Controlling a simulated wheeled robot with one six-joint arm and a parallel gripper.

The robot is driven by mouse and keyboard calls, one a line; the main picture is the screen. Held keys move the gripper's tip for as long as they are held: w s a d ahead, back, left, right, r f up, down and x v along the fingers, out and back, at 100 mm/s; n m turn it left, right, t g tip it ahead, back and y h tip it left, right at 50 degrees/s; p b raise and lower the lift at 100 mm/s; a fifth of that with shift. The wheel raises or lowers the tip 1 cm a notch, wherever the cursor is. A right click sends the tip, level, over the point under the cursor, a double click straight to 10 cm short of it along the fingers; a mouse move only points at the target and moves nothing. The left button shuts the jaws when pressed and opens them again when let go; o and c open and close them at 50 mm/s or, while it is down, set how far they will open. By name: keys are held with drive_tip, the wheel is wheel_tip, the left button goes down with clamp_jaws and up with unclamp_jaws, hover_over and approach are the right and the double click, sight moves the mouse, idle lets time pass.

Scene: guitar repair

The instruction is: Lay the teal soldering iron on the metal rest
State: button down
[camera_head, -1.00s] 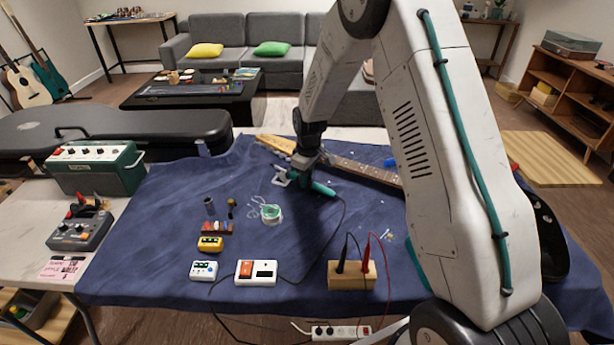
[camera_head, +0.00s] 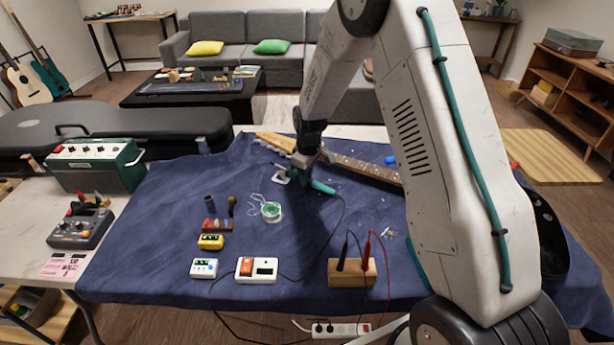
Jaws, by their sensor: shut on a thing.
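The teal soldering iron (camera_head: 322,187) is at the middle of the blue-covered table, its handle pointing right and slightly toward me. A dark cable runs from it toward the front. My gripper (camera_head: 305,180) points down and is shut on the iron, just left of the visible handle. The pale metal rest (camera_head: 281,175) is close on the left of my gripper. The iron's tip is hidden or too small to see. I cannot tell whether the iron touches the rest.
A guitar neck (camera_head: 365,170) lies behind my gripper. A green-white solder spool (camera_head: 271,211) sits front left. A wooden block (camera_head: 351,273) with red and black probes, a white meter (camera_head: 256,270) and a yellow device (camera_head: 210,242) stand nearer. Bare blue cloth lies between.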

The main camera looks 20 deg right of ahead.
drive_tip(key=shift+f, duration=0.35)
idle(0.4)
drive_tip(key=c, duration=1.2)
unclamp_jaws()
drive_tip(key=r, duration=0.8)
drive_tip(key=shift+s+d, duration=0.1)
drive_tip(key=shift+s, duration=0.1)
drive_tip(key=shift+f, duration=0.1)
